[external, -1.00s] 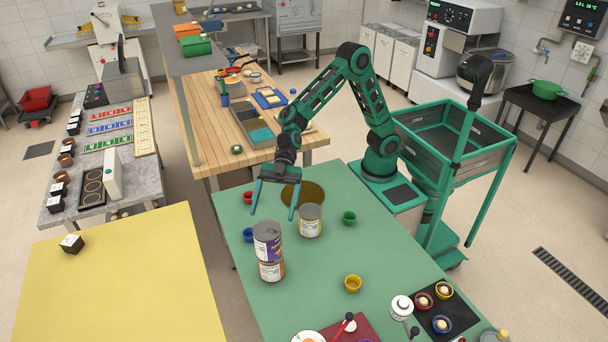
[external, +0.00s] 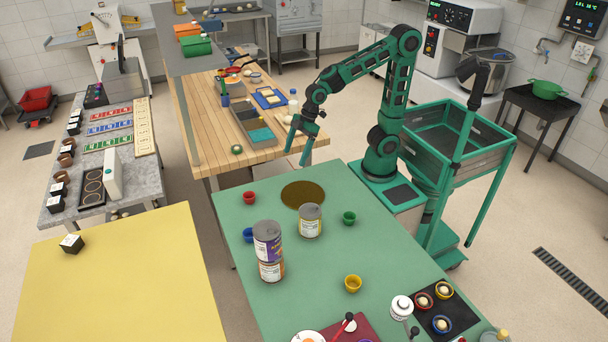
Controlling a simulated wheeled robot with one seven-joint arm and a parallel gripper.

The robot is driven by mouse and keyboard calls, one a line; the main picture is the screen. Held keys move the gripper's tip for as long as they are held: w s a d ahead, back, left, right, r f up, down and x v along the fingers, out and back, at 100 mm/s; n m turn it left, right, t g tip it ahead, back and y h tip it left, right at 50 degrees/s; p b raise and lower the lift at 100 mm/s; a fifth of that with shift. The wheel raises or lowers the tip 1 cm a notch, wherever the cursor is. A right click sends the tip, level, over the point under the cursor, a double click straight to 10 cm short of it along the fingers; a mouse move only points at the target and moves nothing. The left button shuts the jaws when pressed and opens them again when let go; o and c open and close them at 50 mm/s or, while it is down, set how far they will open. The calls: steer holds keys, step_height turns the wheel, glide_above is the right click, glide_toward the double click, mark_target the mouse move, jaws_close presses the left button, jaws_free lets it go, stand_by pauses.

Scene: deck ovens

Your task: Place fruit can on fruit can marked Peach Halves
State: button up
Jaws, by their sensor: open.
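On the green table, a grey-topped can with a purple and white label (external: 267,242) stands upright on a can with an orange and white label (external: 271,270). Their sides look roughly lined up. A third grey-topped can with a yellow and white label (external: 310,222) stands alone to the right of the stack. The label words are too small to read, so I cannot tell which can is marked Peach Halves. My gripper (external: 297,154) is open and empty, raised beyond the far edge of the green table, apart from all cans.
A dark round mat (external: 303,195) lies behind the lone can. Small red (external: 249,197), blue (external: 248,235), green (external: 349,218) and yellow (external: 352,283) cups stand around the cans. A yellow table (external: 120,280) is at the left.

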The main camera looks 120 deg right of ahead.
steer(key=s+d+f+m+g, duration=0.1)
steer(key=s+d+m, duration=0.3)
steer(key=s, duration=0.9)
steer(key=s+d+f+m+g, duration=0.2)
steer(key=s+d+m+g, duration=0.1)
steer(key=s, duration=1)
steer(key=shift+s+d+m+g+h, duration=0.3)
steer(key=shift+s+d+m+h, duration=0.1)
steer(key=shift+d+m, duration=0.2)
steer(key=shift+w+f, duration=0.25)
steer(key=shift+w, duration=0.45)
stand_by(4.1)
